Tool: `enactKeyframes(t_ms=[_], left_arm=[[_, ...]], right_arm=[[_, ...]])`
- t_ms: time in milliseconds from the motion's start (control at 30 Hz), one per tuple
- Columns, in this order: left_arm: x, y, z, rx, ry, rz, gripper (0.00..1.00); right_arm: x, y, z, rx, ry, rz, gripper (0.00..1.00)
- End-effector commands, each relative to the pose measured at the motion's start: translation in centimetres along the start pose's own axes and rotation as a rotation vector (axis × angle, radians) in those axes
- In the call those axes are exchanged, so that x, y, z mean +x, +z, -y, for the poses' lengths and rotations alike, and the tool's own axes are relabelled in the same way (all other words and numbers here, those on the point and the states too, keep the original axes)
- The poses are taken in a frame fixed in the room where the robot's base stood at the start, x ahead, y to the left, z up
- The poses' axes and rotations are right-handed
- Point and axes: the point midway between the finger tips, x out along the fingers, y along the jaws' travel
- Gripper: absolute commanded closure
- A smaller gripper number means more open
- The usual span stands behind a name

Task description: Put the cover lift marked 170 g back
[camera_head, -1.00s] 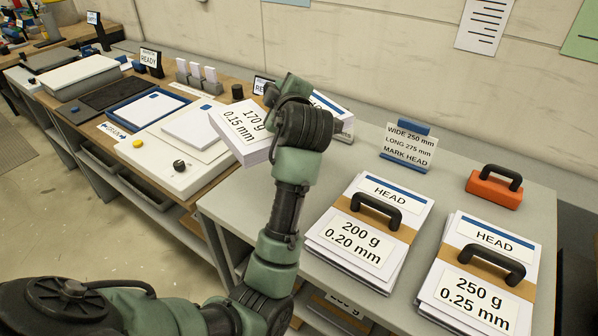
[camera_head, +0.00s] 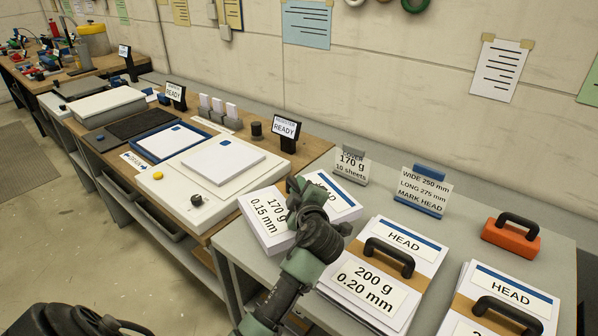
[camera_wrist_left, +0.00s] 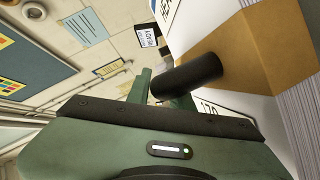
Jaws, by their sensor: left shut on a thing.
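The cover lift marked 170 g, 0.15 mm (camera_head: 262,222) is a white stack of sheets in my left gripper (camera_head: 304,192), over the grey table's left end. I cannot tell whether its underside touches the table. In the left wrist view its black handle (camera_wrist_left: 190,74) sits between the green fingers, above the tan band (camera_wrist_left: 235,45). The gripper and wrist hide the lift's middle in the head view. The sign reading COVER 170 g, 10 sheets (camera_head: 351,166) stands just behind it. My right gripper is not in view.
The 200 g lift (camera_head: 367,285) lies close on the right, with the 250 g lift (camera_head: 505,300) beyond it. A size sign (camera_head: 424,190) and an orange block with a black handle (camera_head: 511,236) stand behind. A white jogging board (camera_head: 178,192) is on the left bench.

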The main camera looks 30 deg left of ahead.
Motion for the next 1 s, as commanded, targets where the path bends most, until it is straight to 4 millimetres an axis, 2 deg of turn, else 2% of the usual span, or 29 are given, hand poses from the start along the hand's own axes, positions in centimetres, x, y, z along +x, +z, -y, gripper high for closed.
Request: enactKeyframes(t_ms=[167, 500, 767, 800, 833, 867, 1000], left_arm=[[0.1, 0.2, 0.2, -0.003, 0.013, -0.004, 1.0], [0.9, 2.1, 3.2, -0.003, 0.013, -0.004, 1.0], [1.0, 2.2, 3.4, -0.004, 0.013, -0.004, 1.0], [1.0, 2.5, 4.0, 0.0, 0.002, 0.001, 0.7], [1.0, 2.5, 4.0, 0.0, 0.002, 0.001, 0.62], [1.0, 2.5, 4.0, 0.0, 0.002, 0.001, 0.57], [1.0, 2.5, 4.0, -0.001, 0.002, 0.001, 0.57]], right_arm=[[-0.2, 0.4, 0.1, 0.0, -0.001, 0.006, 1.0], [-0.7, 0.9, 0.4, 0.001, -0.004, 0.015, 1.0], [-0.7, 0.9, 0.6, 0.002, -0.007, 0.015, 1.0], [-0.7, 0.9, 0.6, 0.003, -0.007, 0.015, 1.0], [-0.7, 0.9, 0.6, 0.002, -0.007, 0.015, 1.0], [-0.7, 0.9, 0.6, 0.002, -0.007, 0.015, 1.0], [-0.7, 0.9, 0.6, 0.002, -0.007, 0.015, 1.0]])
